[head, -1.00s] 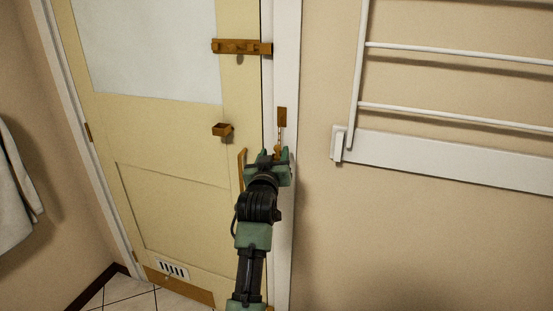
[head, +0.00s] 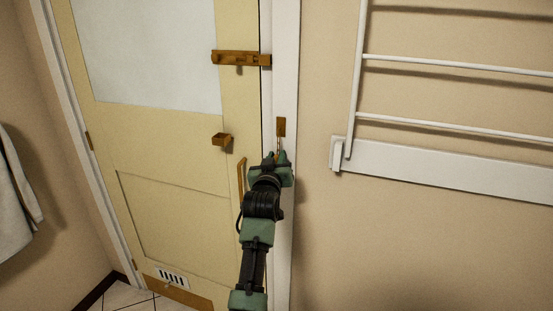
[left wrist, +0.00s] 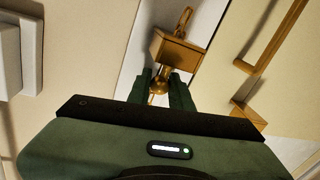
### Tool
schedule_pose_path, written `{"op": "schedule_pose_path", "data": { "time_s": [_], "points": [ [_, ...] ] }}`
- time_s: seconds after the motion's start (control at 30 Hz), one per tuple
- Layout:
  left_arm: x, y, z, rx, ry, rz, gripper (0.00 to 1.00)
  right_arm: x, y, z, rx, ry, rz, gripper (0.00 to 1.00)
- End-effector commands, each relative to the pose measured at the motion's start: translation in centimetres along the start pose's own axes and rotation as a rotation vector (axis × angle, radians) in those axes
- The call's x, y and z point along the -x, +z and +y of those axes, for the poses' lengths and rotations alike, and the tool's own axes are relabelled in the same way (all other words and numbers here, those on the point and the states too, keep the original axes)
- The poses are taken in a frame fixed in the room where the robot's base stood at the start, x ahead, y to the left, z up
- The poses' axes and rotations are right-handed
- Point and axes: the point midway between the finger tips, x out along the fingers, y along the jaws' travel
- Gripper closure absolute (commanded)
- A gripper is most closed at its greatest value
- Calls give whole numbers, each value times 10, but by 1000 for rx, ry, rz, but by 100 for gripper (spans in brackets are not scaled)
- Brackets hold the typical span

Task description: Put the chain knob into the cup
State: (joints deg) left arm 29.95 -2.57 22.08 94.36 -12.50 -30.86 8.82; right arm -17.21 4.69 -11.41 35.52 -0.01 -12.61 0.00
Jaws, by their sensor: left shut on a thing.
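The cup (head: 221,139) is a small brown open box fixed on the cream door, left of and a little above my left gripper. My left gripper (head: 276,160) is in front of the white door frame and shut on the brass chain knob. In the left wrist view the knob (left wrist: 158,87) shows as a ball between the fingers. A brass block (left wrist: 177,51) with a loop lies just beyond; I cannot tell whether it belongs to the knob. The thin chain (head: 280,143) runs up to a brass plate (head: 281,126) on the frame. My right gripper is not in view.
A brass handle (head: 241,180) stands on the door below the cup, close left of my gripper. A bolt (head: 240,58) sits higher on the door. A white rack (head: 440,170) is on the right wall. The door between bolt and cup is clear.

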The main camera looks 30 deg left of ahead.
Motion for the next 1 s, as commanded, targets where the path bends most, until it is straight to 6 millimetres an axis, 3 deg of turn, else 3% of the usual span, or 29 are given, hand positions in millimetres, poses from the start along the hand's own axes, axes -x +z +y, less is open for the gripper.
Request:
{"op": "schedule_pose_path", "data": {
  "time_s": [0.8, 1.0],
  "points": [
    [0, -38, 8, 0, 0, 1, 100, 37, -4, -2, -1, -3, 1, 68],
    [0, -40, 8, 0, 0, 1, 100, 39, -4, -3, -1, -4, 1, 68]
  ]
}}
